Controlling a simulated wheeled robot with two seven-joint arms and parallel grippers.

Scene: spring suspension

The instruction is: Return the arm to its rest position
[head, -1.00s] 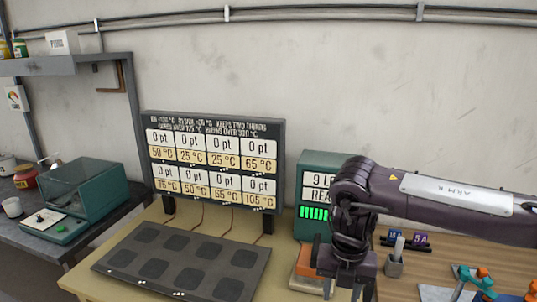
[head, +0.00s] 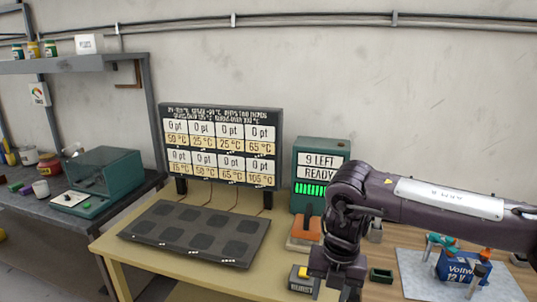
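My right arm (head: 430,200) comes in from the right edge, dark purple with a pale label plate. It bends down at the elbow, and my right gripper (head: 336,290) hangs at the bottom edge of the head view, over the front of the yellow bench. Its fingertips are cut off or too dark to read, so its opening and anything between the fingers are unclear. My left gripper is out of view.
A dark plate with several square pads (head: 196,234) lies on the bench (head: 110,250) below a temperature board (head: 220,145). A green unit (head: 321,170) reads "9 LEFT READY". A blue "Volt" 12 V box (head: 462,268) stands on a grey mat (head: 415,285) at right. A teal-lidded box (head: 105,175) is at left.

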